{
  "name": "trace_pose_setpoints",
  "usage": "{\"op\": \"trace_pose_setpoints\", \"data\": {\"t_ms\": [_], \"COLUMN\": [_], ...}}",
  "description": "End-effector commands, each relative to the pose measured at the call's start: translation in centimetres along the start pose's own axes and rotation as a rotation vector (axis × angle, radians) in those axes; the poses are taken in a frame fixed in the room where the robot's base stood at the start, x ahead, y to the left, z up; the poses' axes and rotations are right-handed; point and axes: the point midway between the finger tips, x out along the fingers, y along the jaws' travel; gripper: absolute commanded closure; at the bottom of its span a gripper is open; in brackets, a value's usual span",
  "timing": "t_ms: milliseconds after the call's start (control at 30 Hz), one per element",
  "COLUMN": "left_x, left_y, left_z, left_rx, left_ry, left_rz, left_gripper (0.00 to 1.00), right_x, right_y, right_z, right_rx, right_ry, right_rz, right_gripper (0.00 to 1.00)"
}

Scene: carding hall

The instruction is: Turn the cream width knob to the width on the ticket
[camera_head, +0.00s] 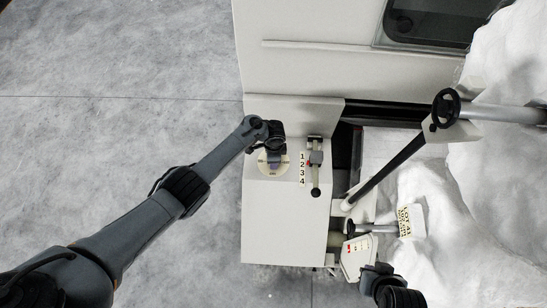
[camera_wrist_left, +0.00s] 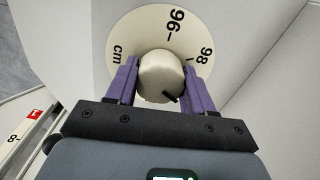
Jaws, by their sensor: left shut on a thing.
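The cream width knob (camera_wrist_left: 160,76) sits on a round cream dial (camera_wrist_left: 125,35), marked "96", "98" and "cm" in the left wrist view. My left gripper (camera_wrist_left: 160,88) has its purple fingers shut on either side of the knob. A short black mark shows on the knob's lower right side. In the head view my left gripper (camera_head: 274,158) covers the knob and part of the dial (camera_head: 263,169) on top of the cream housing.
A lever (camera_head: 315,172) beside a "1 2 3 4" scale (camera_head: 302,169) stands just right of the dial. A black handwheel (camera_head: 446,106) and a white panel with red marks (camera_head: 357,256) are farther right. White fibre heaps (camera_head: 500,190) fill the right side. Grey floor is clear at left.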

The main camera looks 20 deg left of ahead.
Motion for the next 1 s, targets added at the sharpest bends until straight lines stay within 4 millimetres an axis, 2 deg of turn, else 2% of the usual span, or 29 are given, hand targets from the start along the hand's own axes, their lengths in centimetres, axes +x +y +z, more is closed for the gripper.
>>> {"op": "trace_pose_setpoints", "data": {"t_ms": [700,1000], "left_x": [0.2,0.2], "left_y": [-0.1,-0.1], "left_z": [0.1,0.1], "left_rx": [0.677,0.917], "left_ry": [-0.001,-0.001], "left_rz": [-0.001,-0.001], "left_gripper": [0.78,0.78], "right_x": [2.3,3.4], "right_y": [0.1,0.0], "right_z": [0.8,1.1], "right_rx": [-0.006,-0.004], "right_ry": [0.0,0.0], "right_rz": [0.005,0.003], "right_gripper": [1.0,1.0]}}
